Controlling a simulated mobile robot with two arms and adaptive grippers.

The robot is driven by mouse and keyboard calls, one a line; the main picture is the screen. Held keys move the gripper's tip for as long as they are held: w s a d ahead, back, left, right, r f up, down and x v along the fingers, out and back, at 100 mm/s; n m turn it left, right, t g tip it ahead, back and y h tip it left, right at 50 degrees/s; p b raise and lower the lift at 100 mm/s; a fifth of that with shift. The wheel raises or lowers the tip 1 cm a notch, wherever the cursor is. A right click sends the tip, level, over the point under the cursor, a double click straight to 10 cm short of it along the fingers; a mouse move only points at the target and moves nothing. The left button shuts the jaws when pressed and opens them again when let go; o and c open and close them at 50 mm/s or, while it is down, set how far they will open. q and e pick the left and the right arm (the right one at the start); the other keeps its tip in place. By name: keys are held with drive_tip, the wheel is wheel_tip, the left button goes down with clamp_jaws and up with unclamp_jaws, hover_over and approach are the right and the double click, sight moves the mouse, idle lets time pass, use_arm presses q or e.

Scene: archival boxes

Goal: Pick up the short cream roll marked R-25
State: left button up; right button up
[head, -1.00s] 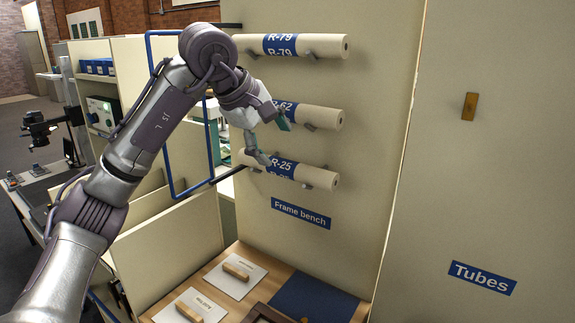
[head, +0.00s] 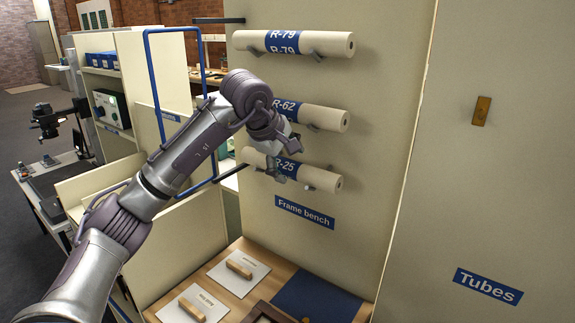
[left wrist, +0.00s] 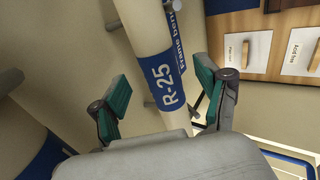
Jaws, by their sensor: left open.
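The short cream roll R-25 (head: 322,179) with a blue label rests on metal pegs on the cream panel, lowest of the three rolls. In the left wrist view the roll (left wrist: 145,32) runs between the two teal-padded fingers of my left gripper (left wrist: 160,105), and the R-25 label faces the camera. The gripper is open, with a gap visible on both sides of the roll. In the head view my left gripper (head: 282,165) is at the roll's label, partly hiding it. My right gripper is not in view.
The roll R-62 (head: 328,118) sits just above, partly behind my arm, and the roll R-79 (head: 335,43) is higher up. A blue rail frame (head: 148,75) stands left of the panel. Below is a wooden bench (head: 243,258) with cards, wooden blocks and a blue sheet.

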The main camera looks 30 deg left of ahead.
sight(291, 165)
use_arm(q)
drive_tip(key=x, duration=0.3)
drive_tip(key=shift+w+f+p, duration=0.2)
drive_tip(key=shift+w+p, duration=0.05)
drive_tip(key=shift+p, duration=0.1)
drive_tip(key=shift+s, duration=0.15)
drive_tip(key=c, duration=1.3)
drive_tip(key=shift+r, duration=0.1)
